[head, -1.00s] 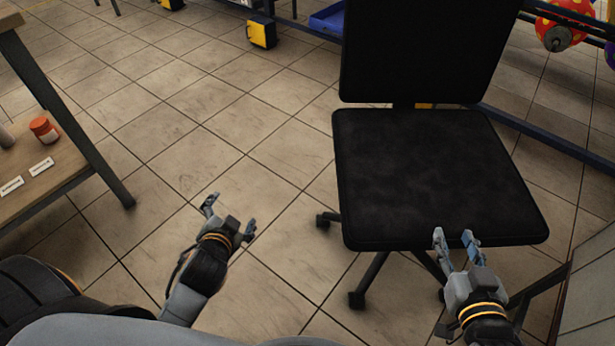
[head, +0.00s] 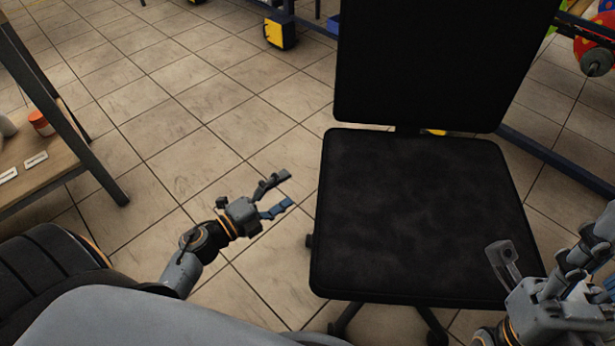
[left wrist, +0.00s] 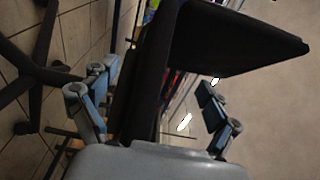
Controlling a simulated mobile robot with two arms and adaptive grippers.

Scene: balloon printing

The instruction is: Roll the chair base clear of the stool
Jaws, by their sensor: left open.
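The black office chair stands right of centre in the head view, with its seat (head: 415,215) and upright backrest (head: 440,65). Its base (head: 345,318) is mostly hidden under the seat; the left wrist view shows some dark star legs (left wrist: 40,75) and the seat or back panel (left wrist: 235,35). My left gripper (head: 283,193) is open and empty, left of the seat and apart from it. My right gripper (head: 585,250) is at the seat's front right corner, partly cut off by the frame; whether it touches is unclear. I see no stool.
A wooden table (head: 40,180) with a small red jar (head: 40,123) stands at the left. A blue rail frame (head: 555,155) runs behind the chair, and a yellow-and-black block (head: 279,32) lies at the back. The tiled floor left of the chair is clear.

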